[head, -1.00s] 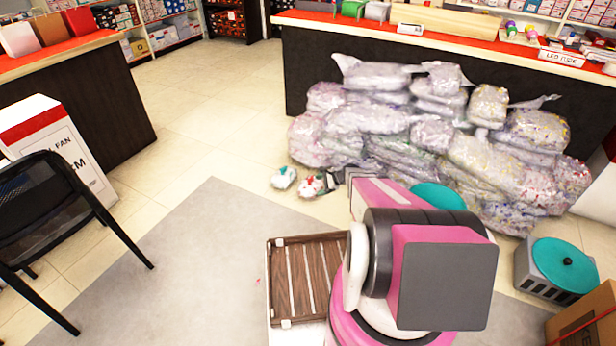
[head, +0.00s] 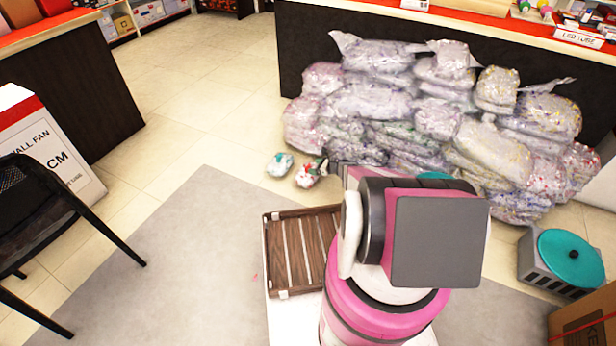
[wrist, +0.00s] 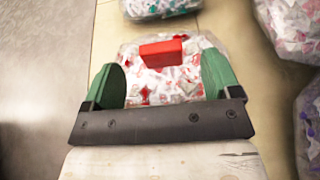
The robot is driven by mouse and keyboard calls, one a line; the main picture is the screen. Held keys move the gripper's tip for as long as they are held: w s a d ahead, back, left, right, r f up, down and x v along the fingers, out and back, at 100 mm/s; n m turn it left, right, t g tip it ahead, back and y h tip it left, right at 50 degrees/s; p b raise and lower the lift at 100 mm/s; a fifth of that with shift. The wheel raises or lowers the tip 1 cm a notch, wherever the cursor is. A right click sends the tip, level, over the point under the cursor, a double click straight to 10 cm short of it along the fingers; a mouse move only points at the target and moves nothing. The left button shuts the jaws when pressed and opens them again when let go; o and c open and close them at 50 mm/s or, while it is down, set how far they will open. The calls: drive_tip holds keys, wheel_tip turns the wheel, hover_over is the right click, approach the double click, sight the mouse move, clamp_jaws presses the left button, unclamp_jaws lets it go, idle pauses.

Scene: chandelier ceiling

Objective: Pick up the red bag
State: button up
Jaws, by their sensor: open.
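The red bag (head: 307,175) is a small clear bag with red and white contents and a red top. It lies on the floor in front of the big pile of bags, and in the wrist view (wrist: 168,50) it sits just beyond my gripper. My gripper (wrist: 162,72) is open, its two green fingers apart with the bag's near part showing between them. I cannot tell whether the fingers touch it. In the head view my arm hides most of the gripper, with only a fingertip (head: 323,163) beside the bag.
A similar bag with teal contents (head: 280,164) lies just left of the red bag. The large pile of clear bags (head: 380,103) rises close on the right and behind. A brown slatted tray (head: 290,290) is nearer me. A black chair (head: 75,215) stands left. Open floor lies left of the bags.

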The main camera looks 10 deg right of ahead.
sight(309, 167)
drive_tip(key=x, duration=0.5)
drive_tip(key=shift+f, duration=0.25)
drive_tip(key=c, duration=1.4)
